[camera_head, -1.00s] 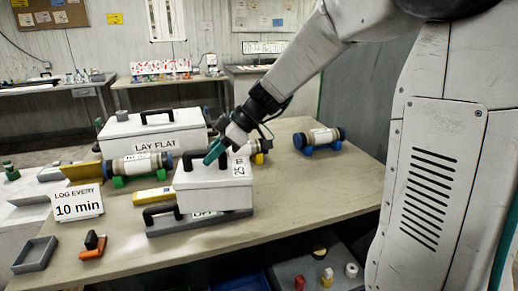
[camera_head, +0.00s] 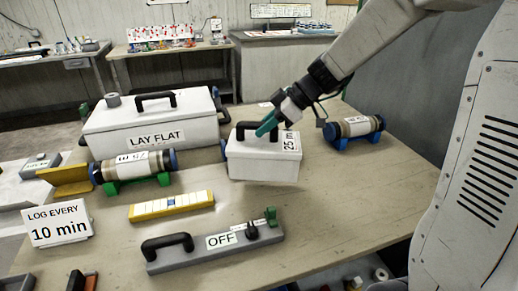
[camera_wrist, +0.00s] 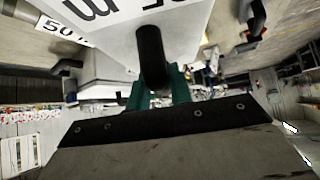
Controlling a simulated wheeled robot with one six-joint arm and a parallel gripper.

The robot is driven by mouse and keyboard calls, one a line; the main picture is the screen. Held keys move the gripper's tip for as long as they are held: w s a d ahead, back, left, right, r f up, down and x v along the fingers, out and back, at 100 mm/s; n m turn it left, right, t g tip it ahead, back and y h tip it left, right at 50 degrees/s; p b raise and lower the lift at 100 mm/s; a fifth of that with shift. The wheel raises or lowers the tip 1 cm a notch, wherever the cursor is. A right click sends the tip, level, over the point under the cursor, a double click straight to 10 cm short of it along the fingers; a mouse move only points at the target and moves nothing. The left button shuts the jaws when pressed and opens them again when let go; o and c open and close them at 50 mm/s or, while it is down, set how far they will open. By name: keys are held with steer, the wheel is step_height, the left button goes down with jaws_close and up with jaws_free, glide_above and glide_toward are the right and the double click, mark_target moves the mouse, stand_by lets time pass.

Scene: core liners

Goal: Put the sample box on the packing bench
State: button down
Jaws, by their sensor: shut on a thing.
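The sample box (camera_head: 262,164) is a small white box with a dark top handle and a "25 m" label. My gripper (camera_head: 267,124) has teal fingers shut on its handle. The box's underside is hidden. No bench in view is marked as the packing bench.
A large white "LAY FLAT" box (camera_head: 150,122) stands behind left. Cores (camera_head: 132,166) and (camera_head: 357,127) lie in holders. A yellow strip (camera_head: 171,206) and grey "OFF" block (camera_head: 205,256) lie in front. Benches stand at the back, left (camera_head: 50,57), middle (camera_head: 165,52) and right (camera_head: 285,34).

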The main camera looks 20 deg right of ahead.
mark_target(274, 141)
steer(key=f, duration=0.3)
steer(key=shift+d, duration=0.25)
steer(key=shift+f, duration=1.75)
steer(key=c, duration=1.3)
jaws_free()
steer(key=shift+f, duration=0.15)
steer(key=shift+o, duration=0.2)
